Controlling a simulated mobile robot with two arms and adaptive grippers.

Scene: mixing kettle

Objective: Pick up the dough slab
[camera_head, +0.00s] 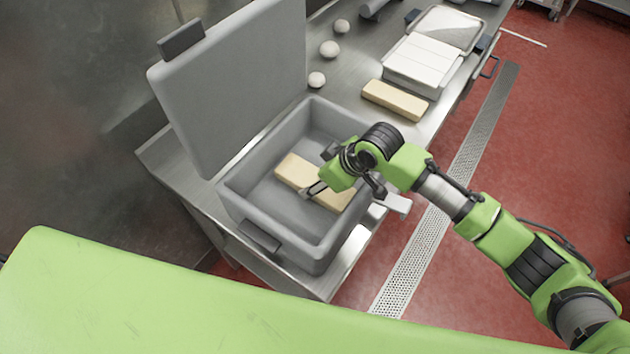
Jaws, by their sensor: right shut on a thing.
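A pale tan dough slab (293,170) lies inside the open grey box (247,213), slanting across it. My right gripper (309,192) reaches over the box's right wall and is shut on this slab near its middle. The gripper and wrist hide part of the slab, and I cannot tell whether the slab touches the box floor. A second, similar slab (395,100) lies on the steel table behind the box. My left gripper is not in view.
The box's grey lid (235,80) stands raised at the left. Several pale dough balls (329,49) lie on the steel table (352,60). A grey container with white contents (422,62) stands further back. A floor drain (440,215) runs along the right.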

